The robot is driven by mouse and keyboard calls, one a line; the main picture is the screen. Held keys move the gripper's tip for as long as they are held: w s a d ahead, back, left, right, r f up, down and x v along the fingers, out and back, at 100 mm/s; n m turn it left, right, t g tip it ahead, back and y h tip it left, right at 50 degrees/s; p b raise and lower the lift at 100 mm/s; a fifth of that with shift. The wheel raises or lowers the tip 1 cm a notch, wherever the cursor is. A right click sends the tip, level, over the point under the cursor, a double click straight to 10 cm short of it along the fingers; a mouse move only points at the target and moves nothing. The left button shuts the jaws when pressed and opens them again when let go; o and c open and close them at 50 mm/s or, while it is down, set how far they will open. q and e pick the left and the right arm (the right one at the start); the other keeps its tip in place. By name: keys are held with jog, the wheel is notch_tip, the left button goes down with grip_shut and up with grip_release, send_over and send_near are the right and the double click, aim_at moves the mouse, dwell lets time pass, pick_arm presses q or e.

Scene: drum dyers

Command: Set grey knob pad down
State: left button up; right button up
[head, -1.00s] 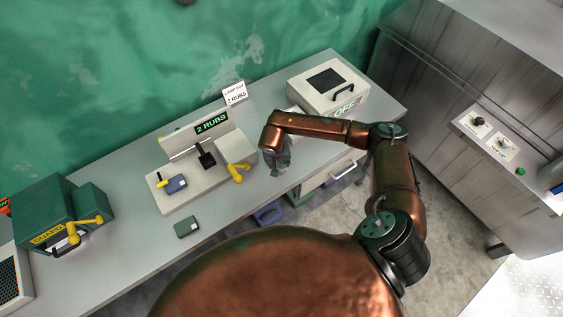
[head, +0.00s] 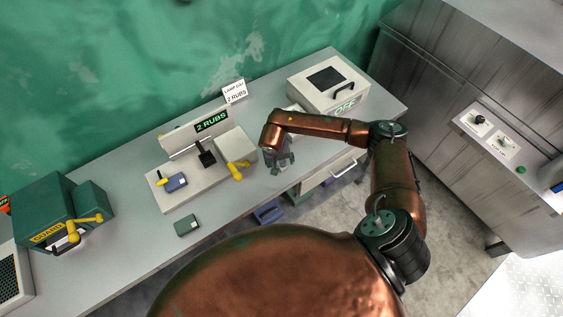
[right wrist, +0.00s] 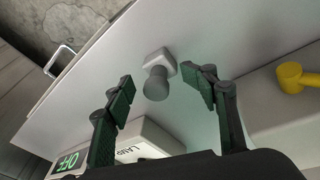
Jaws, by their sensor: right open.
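The grey knob pad (right wrist: 158,72), a pale square base with a round grey knob, appears to rest on the grey bench in the right wrist view. Its knob points toward the camera. My right gripper (right wrist: 165,88) is open, with one finger on each side of the pad and visible gaps between. In the head view my right gripper (head: 280,161) is over the bench's front part, right of the yellow crank. The pad cannot be made out there. My left gripper is not in view.
The 2 RUBS rig (head: 190,190) with its yellow crank (head: 237,170) stands left of my right gripper. A pale box marked OFF (head: 312,92) stands behind it to the right. A dark green block (head: 187,225) and green guard box (head: 45,217) are farther left.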

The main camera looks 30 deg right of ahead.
jog(key=shift+r, duration=0.2)
jog(key=shift+a+r, duration=0.1)
jog(key=shift+r, duration=0.25)
jog(key=b+v, duration=0.2)
jog(key=v, duration=0.9)
jog(key=shift+b, duration=0.35)
jog(key=shift+s, duration=0.15)
